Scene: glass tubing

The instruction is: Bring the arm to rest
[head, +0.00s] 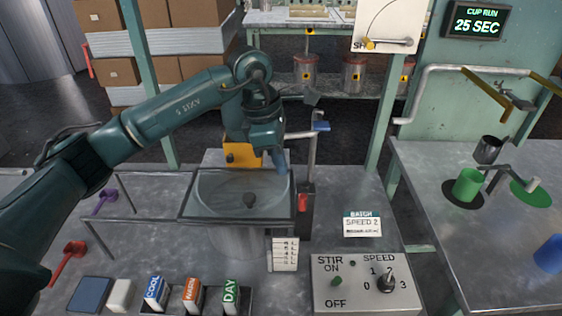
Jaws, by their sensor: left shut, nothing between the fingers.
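My left arm reaches in from the left over the table. My left gripper (283,168) points down above the back right rim of a glass-walled tank (215,190). Its fingers are shut with nothing seen between them. My right arm and gripper are not in view.
A control box (350,290) with stir and speed switches stands at the front. COOL, WARM and DAY blocks (190,293) sit front left. An upright post with a red part (303,203) stands beside the tank. The right table holds a green cup (467,186).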

